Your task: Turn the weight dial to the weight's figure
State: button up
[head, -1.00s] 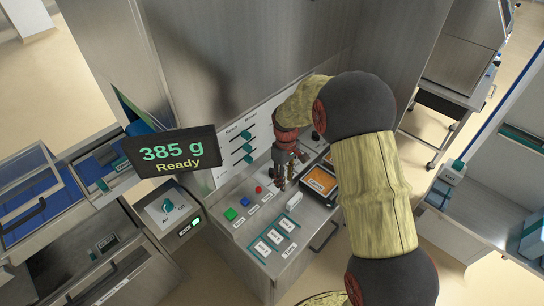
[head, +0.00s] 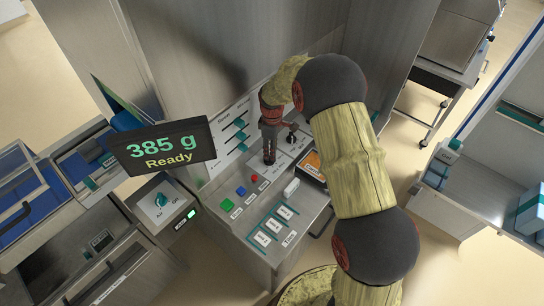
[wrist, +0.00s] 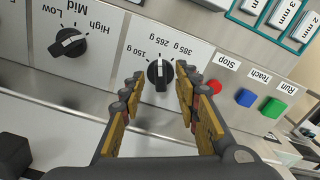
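The weight dial (wrist: 159,73) is a black knob with a white pointer on a pale plate in the wrist view. The plate reads 150 g, 265 g and 385 g, upside down. The white pointer seems to point up in the picture, at 265 g. My gripper (wrist: 158,75) is open, its yellow-and-black fingers on either side of the knob; I cannot tell whether they touch it. In the head view my gripper (head: 270,157) points down at the console and the weight dial is not made out. The display (head: 163,147) reads 385 g, Ready.
A second black dial (wrist: 68,43), marked Low, Mid, High, sits beside the weight dial. Red, blue and green buttons (wrist: 272,107) lie on the other side.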

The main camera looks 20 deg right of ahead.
jog(key=shift+f, duration=1.5)
jog(key=shift+c, duration=0.6)
grip_shut()
